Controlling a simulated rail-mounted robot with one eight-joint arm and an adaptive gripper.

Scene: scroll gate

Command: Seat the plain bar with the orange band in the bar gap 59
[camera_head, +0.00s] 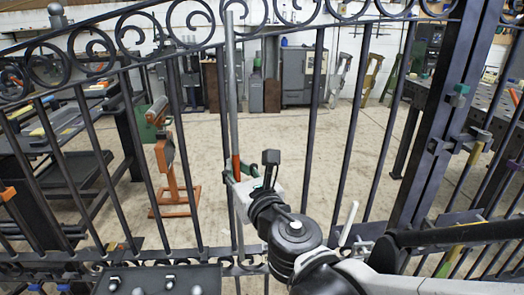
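The plain bar (232,95) is a long light grey rod standing nearly upright at the gate, left of the picture's middle. Its orange band (236,168) is just above my gripper (240,181). My gripper appears shut around the bar just below the band; its fingers are small and partly hidden. No number marks gap 59, and I cannot tell whether the bar is seated.
Dark upright bars flank the held bar closely. A thick gate post (446,120) stands at the right. A dark tray with several fittings (160,280) is at the bottom left. An orange stand (172,170) and workbenches are behind the gate.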

